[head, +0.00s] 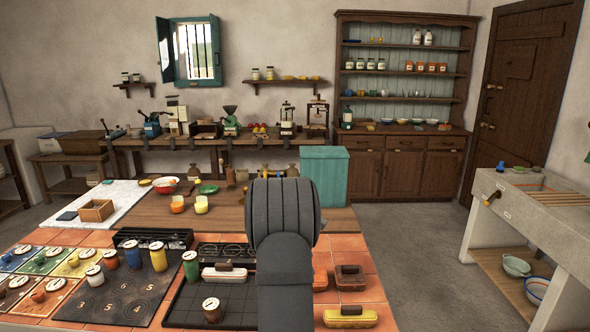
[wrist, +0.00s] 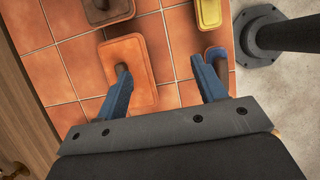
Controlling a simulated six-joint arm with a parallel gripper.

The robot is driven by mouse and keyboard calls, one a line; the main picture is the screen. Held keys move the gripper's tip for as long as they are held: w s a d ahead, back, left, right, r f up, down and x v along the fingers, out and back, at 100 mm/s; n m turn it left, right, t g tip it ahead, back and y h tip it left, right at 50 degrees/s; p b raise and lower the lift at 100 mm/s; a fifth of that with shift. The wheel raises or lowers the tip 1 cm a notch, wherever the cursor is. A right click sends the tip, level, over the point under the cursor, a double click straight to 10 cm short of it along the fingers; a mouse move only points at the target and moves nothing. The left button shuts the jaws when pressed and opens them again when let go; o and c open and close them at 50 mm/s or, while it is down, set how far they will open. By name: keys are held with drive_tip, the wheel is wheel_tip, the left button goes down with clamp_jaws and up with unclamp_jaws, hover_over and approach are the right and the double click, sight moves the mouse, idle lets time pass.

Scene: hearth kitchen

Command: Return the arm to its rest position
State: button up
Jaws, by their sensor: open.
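My gripper (wrist: 160,68) shows in the wrist view, with its two blue fingers spread apart and nothing held between them. It points down over the orange tiled counter (wrist: 82,62). The left finger overlaps the dark handle of an orange-brown block (wrist: 142,52); I cannot tell whether they touch. The right finger partly covers a small blue-edged piece with a brown knob (wrist: 217,58). In the head view my dark arm rises in the middle front, and the gripper is hidden behind it.
A brown handled block (wrist: 105,10) and a yellow block (wrist: 208,12) lie near the fingers. In the head view, several coloured jars (head: 157,257) stand on the dark boards at left. A teal cabinet (head: 320,176) stands behind the arm. Open floor (head: 420,235) lies to the right.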

drive_tip(key=s+d, duration=0.8)
drive_tip(key=d, duration=0.1)
drive_tip(key=w+a+f, duration=0.4)
drive_tip(key=a+f, duration=0.2)
drive_tip(key=a, duration=0.1)
drive_tip(key=shift+w+a+f, duration=0.2)
drive_tip(key=shift+w+a, duration=0.15)
